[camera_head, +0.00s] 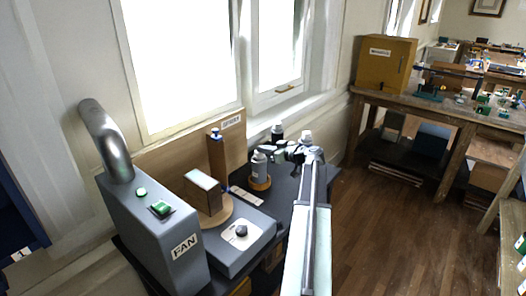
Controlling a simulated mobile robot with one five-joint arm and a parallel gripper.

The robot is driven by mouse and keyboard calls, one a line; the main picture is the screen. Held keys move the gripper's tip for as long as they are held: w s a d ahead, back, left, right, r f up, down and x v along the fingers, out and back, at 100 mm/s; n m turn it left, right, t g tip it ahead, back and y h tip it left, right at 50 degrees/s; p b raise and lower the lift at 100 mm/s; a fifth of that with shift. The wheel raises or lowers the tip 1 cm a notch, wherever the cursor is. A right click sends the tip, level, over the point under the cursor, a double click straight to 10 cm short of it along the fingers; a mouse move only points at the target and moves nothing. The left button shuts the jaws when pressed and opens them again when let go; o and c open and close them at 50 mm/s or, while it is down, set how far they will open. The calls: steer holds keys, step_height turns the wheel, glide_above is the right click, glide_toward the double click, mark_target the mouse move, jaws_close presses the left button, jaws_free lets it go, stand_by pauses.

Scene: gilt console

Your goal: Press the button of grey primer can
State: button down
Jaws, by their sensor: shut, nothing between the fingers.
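A grey can (259,168) with a pale top, which looks like the grey primer can, stands upright on a round wooden base on the dark bench by the window. Its button is too small to make out clearly. My gripper (275,154) is just right of the can's top, at the end of my arm. It is shut and empty. I cannot tell whether its fingertips touch the can. A second, darker can (277,132) stands behind the gripper, its lower part hidden.
A grey fan housing (165,235) with a green button and metal duct stands front left. A grey box with a dark knob (241,231) and a boxy block (203,191) on a wooden disc stand between. A wooden post (216,160) rises behind. Wooden floor (380,220) is clear at right.

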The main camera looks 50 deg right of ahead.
steer(key=shift+w+a+r+p, duration=0.1)
steer(key=shift+w+r+p, duration=0.05)
steer(key=shift+r+p, duration=1.95)
steer(key=p+v, duration=0.2)
steer(key=v, duration=0.8)
steer(key=shift+p, duration=0.4)
